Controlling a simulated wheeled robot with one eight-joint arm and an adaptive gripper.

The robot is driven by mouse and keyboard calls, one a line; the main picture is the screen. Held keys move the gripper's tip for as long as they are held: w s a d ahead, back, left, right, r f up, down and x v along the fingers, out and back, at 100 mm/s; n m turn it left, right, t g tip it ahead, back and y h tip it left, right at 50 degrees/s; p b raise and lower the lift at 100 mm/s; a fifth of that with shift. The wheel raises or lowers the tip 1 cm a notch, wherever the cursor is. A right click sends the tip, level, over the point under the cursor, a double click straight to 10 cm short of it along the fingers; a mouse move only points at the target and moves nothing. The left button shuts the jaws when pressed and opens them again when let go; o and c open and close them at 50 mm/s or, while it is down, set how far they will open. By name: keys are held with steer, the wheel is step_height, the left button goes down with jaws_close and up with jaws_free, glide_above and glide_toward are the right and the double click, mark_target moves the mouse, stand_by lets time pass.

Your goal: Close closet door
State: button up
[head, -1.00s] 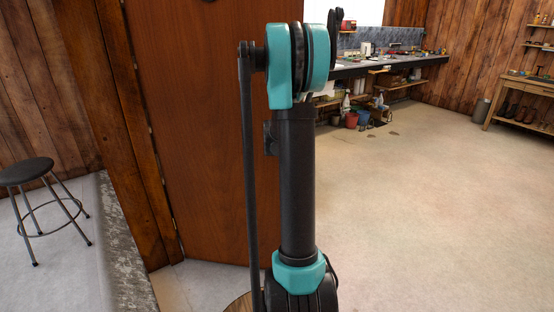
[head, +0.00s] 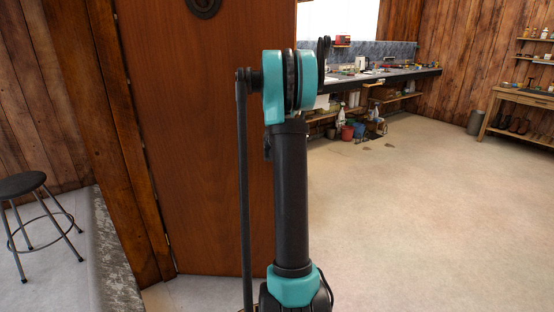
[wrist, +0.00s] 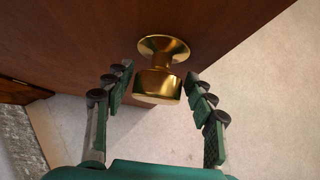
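The closet door (head: 205,150) is a reddish-brown wooden panel that stands open, hinged at the wooden frame (head: 125,150) on its left. In the wrist view the door (wrist: 90,45) fills the top, with a shiny brass knob (wrist: 160,75) on its face. My gripper (wrist: 155,88) is open, with one green-and-black finger on each side of the knob. I see a gap between the fingers and the knob. In the head view my arm hides the door's right part, and the gripper cannot be made out.
A black stool (head: 30,205) stands at the left. A workbench (head: 375,77) with buckets below is at the back, and a wooden shoe table (head: 525,115) is at the far right. The pale floor (head: 420,220) to the right is clear.

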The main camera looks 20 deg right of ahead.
steer(key=shift+o, duration=0.3)
steer(key=shift+a, duration=0.1)
steer(key=shift+s+r, duration=0.1)
steer(key=shift+r, duration=0.05)
steer(key=v, duration=1.1)
steer(key=shift+s+a+r, duration=0.15)
steer(key=shift+s+r, duration=0.05)
